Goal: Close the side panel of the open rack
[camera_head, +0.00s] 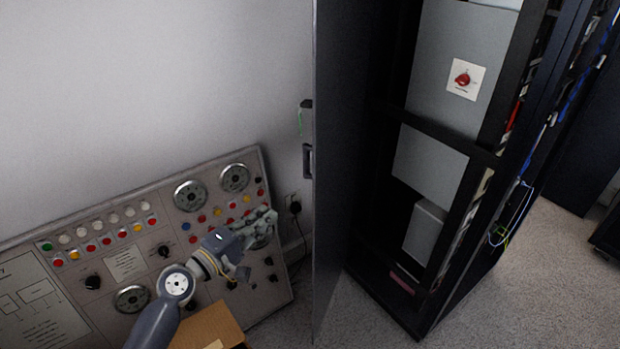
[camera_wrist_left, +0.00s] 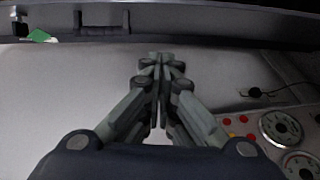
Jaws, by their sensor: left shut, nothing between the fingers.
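The open rack (camera_head: 492,150) is a tall black cabinet at the right of the head view, with grey units inside. Its dark side panel (camera_head: 345,130) stands swung open at the rack's left, seen nearly edge-on. A handle (camera_head: 307,160) shows on the panel's left edge; in the left wrist view the panel (camera_wrist_left: 200,22) crosses the top with a handle (camera_wrist_left: 104,22). My left gripper (camera_head: 270,218) is shut and empty, left of the panel and apart from it, in front of the control board. It also shows in the left wrist view (camera_wrist_left: 160,58). My right gripper is not in view.
A control board (camera_head: 125,258) with dials and coloured buttons leans against the white wall behind my left arm. A cardboard box (camera_head: 208,328) sits at the bottom. A wall outlet with a plug (camera_head: 294,207) is beside the panel. Carpet (camera_head: 545,285) lies clear at the right.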

